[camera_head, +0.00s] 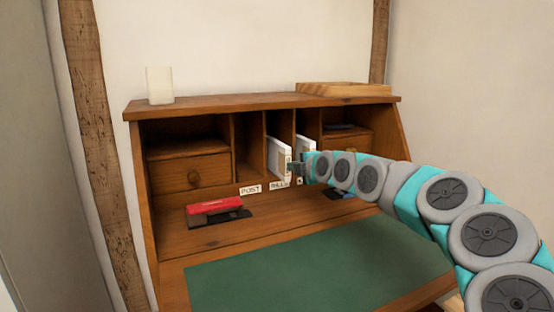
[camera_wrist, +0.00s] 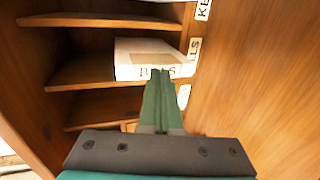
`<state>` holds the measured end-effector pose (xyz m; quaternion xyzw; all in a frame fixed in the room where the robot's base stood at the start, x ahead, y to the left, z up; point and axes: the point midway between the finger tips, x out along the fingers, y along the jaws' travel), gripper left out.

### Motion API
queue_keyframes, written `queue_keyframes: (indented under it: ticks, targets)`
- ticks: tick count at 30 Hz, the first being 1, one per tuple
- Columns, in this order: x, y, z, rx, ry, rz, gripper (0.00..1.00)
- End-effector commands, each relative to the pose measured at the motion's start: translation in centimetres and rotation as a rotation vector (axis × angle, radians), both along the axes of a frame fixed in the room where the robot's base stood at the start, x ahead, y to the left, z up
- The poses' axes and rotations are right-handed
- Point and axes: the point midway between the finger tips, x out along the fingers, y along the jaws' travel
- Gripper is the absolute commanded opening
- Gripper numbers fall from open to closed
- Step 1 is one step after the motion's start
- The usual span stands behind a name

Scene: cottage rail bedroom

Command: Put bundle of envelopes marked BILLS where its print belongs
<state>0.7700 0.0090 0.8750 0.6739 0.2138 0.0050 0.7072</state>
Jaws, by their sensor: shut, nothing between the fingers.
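The white bundle of envelopes (camera_head: 279,158) stands on edge in a narrow upright slot of the wooden desk, above a label reading BILLS (camera_head: 279,185). In the wrist view the bundle (camera_wrist: 135,58) appears turned sideways between two dividers, its printed end facing out, partly covered by my fingers; the visible letters look like BILLS. The BILLS label (camera_wrist: 193,49) is beside it. My gripper (camera_head: 298,168) is shut and empty. Its green fingers (camera_wrist: 160,75) are in front of the bundle's printed end; I cannot tell if they touch.
Another white item (camera_head: 307,147) stands in the slot to the right. The slot above the POST label (camera_head: 250,189) looks empty. A red object (camera_head: 214,205) lies on a dark pad at left. A candle (camera_head: 160,85) and wooden tray (camera_head: 345,89) stand on top. The green desktop (camera_head: 310,278) is clear.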

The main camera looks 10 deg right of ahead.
Motion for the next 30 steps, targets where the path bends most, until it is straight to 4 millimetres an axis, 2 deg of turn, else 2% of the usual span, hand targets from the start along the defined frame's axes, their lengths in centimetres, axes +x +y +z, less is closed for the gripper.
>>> queue_keyframes:
  ticks: [30]
  targets:
    - [2.9,1.0,0.1,0.001,-0.001,0.001,0.0]
